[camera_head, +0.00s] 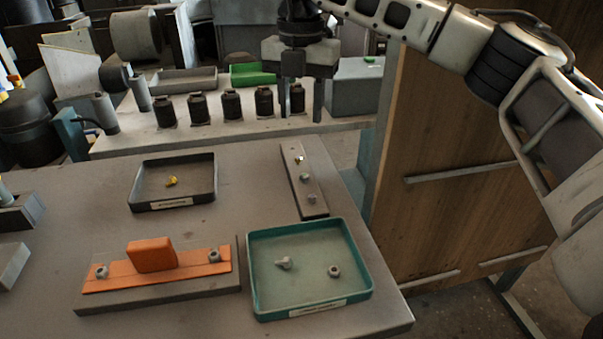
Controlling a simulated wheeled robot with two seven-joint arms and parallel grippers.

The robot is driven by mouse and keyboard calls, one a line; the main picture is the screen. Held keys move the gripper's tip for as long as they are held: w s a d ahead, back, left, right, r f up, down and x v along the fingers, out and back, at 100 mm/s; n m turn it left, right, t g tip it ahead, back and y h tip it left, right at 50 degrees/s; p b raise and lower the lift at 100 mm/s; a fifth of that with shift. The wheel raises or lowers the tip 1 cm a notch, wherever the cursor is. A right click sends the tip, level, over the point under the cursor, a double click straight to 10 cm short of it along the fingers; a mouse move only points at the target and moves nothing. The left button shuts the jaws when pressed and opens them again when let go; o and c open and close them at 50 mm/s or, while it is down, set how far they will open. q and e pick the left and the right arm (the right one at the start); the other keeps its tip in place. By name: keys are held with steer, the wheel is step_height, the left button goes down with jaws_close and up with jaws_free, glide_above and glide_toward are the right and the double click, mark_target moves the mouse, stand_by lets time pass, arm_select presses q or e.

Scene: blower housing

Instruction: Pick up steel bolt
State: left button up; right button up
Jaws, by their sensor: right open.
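A grey steel bolt (284,263) lies on its side in the left part of the teal tray (367,275). A small grey nut-like piece (334,271) sits to its right in the same tray. My right gripper (301,112) hangs with its fingers pointing down, open and empty. In the picture it is well above the tray, over the far edge of the near table. My left gripper is not in view.
A narrow rack (317,212) holds a brass-coloured piece and two grey ones. A dark tray (136,195) holds a brass piece (171,181). An orange block (152,255) stands on an orange plate left of the teal tray. Several dark bottles line the back bench.

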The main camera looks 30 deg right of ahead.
glide_above(304, 176)
steer(key=f, duration=0.7)
steer(key=shift+w+a+f, duration=0.1)
steer(key=shift+w+a, duration=0.05)
steer(key=shift+a, duration=0.05)
steer(key=shift+s+d+f+p, duration=0.1)
steer(key=shift+f+p, duration=0.25)
steer(key=shift+f, duration=1.05)
steer(key=shift+s+d+f+p, duration=0.1)
steer(key=shift+f+p, duration=0.2)
steer(key=shift+f, duration=1.05)
steer(key=shift+c, duration=0.3)
steer(key=c, duration=0.8)
